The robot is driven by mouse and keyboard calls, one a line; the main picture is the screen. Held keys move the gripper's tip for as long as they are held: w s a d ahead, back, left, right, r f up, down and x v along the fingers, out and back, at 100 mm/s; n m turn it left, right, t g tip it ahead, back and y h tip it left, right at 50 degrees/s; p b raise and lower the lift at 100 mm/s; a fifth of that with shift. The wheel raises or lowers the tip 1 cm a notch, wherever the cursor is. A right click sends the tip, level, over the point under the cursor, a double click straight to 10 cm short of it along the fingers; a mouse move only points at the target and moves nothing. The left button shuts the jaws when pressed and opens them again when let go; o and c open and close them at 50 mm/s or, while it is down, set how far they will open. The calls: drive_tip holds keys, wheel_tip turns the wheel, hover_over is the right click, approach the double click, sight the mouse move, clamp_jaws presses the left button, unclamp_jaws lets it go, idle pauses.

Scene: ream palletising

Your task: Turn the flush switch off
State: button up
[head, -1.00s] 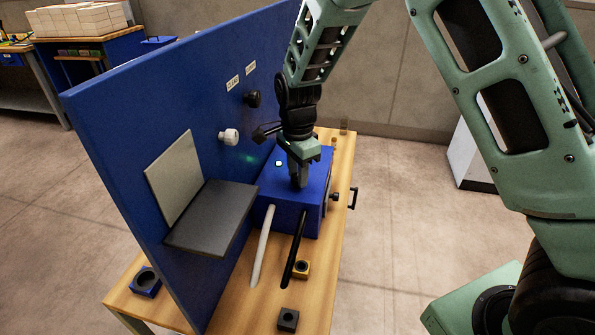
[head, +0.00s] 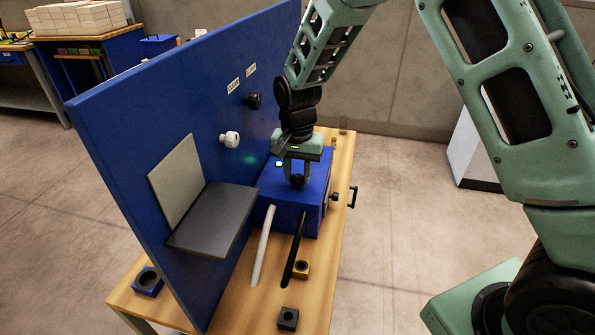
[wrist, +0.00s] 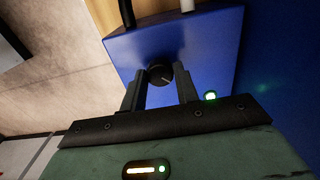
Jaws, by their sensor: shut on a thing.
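The blue box (head: 285,212) stands on the wooden bench against the blue panel. A round black knob (head: 297,181) is on its top, with a light pointer mark on the knob's face in the wrist view (wrist: 160,74). I take this knob to be the flush switch; no label on it is readable. My gripper (head: 297,176) points down over the box, its fingers shut on the knob from both sides. In the wrist view the two fingers (wrist: 160,88) flank the knob. A small lit green-white lamp (head: 279,163) is on the box top beside the gripper.
The blue panel (head: 150,110) rises close on the left, with a white knob (head: 230,139), a black knob (head: 254,101) and a grey shelf (head: 213,215). A white rod (head: 263,245) and a black rod (head: 294,248) are in front of the box. Open floor lies right.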

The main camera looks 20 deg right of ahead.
sight(298, 177)
drive_tip(key=n, duration=0.4)
drive_tip(key=shift+n, duration=0.3)
drive_tip(key=n, duration=0.4)
drive_tip(key=shift+p, duration=0.3)
drive_tip(key=shift+n, duration=0.3)
drive_tip(key=o, duration=1)
drive_tip(key=shift+c, duration=0.2)
wheel_tip(298, 177, up, 18)
drive_tip(key=b, duration=0.2)
drive_tip(key=shift+f, duration=0.25)
